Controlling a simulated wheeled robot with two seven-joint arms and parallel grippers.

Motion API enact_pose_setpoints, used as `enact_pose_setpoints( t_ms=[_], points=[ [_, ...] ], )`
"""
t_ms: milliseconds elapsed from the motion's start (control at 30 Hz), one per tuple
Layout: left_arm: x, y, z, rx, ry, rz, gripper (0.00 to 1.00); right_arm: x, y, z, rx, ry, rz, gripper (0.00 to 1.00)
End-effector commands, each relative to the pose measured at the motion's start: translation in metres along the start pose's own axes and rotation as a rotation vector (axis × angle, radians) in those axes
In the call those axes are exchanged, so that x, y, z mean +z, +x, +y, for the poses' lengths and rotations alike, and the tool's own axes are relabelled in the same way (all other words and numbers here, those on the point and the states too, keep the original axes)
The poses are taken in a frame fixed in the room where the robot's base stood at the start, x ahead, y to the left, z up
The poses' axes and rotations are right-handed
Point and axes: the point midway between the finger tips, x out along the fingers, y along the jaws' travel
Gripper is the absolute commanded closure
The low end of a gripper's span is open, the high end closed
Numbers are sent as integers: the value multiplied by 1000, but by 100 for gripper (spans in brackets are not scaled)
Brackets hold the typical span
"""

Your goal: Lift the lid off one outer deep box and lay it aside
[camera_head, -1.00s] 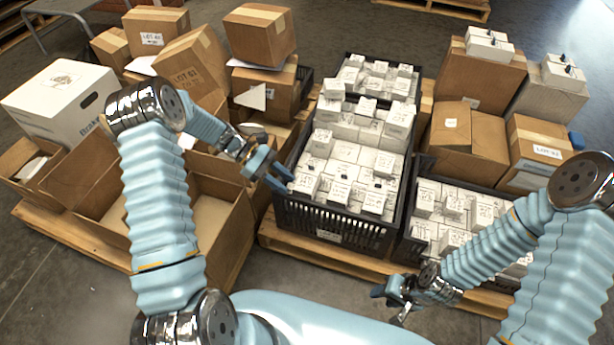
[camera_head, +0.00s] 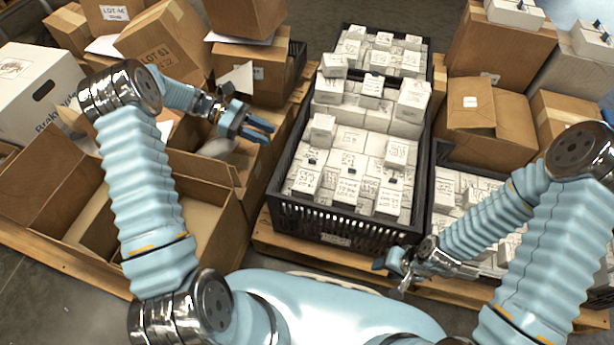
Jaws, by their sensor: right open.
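No box with a clearly separate lid can be made out. A white printed carton (camera_head: 35,92) with a dark hand hole and a flat closed top stands at the far left. A deep open cardboard box (camera_head: 215,222) stands at the lower left, behind my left arm. My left gripper (camera_head: 258,130) is open and empty, above the gap between the open cardboard boxes and the black crate (camera_head: 345,224) filled with small white boxes. My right gripper (camera_head: 393,273) is open and empty, near the front right corner of that crate, apart from the cartons.
A second black crate (camera_head: 438,227) of white boxes is at the right, partly behind my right arm. Brown cartons (camera_head: 488,125) are stacked at the right rear. Several lot-labelled cartons (camera_head: 165,48) stand tilted or stacked at the left rear. A wooden pallet (camera_head: 290,246) edge lies in front.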

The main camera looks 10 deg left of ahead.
Motion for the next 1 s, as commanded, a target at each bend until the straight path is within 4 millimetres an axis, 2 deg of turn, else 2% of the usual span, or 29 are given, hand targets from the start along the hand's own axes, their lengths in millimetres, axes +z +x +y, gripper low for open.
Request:
enact_pose_setpoints(
  t_ms=[200, 300, 533, 800, 1000],
  points=[
    [1, 47, -1, -5, 0, -1, 65, 0, 2, 0, 0, 0, 0, 57],
    [0, 64, -1, -3, -1, 0, 65, 0, 2, 1, -1, 0, -1, 57],
    [-2, 84, -2, -3, 0, 0, 65, 0, 4, 1, -1, 0, -1, 57],
    [-8, 124, -6, -3, 0, 1, 65, 1, 7, 2, -2, 0, -2, 57],
    [-7, 129, -6, 0, 1, 1, 65, 1, 7, 2, -2, 0, -3, 57]
  ],
)
